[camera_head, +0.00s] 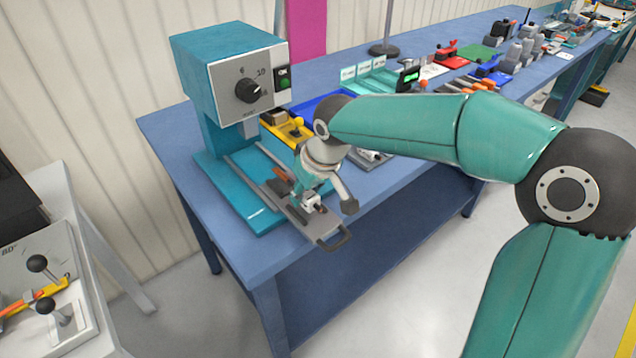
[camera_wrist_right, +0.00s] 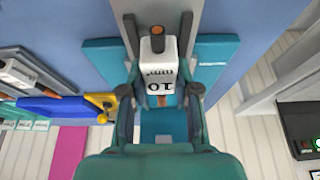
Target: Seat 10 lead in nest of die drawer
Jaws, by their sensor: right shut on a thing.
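The 10 lead shows in the right wrist view as a white block (camera_wrist_right: 158,72) marked "10 mm", upside down there, with a copper-coloured end (camera_wrist_right: 157,31). My right gripper (camera_wrist_right: 160,92) is shut on it, one finger on each side. In the head view the gripper (camera_head: 313,196) points down over the pulled-out grey die drawer (camera_head: 312,227) of the teal press. The lead's white part (camera_head: 314,203) is low over the drawer. The nest is hidden, and I cannot tell whether the lead touches it. My left gripper is out of view.
The teal press (camera_head: 228,75) with a dial stands at the bench's left end. A yellow holder (camera_head: 285,128) and a blue tray (camera_head: 325,103) lie behind my right wrist. Several tools and parts line the bench further right. The bench front edge is close to the drawer handle (camera_head: 335,240).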

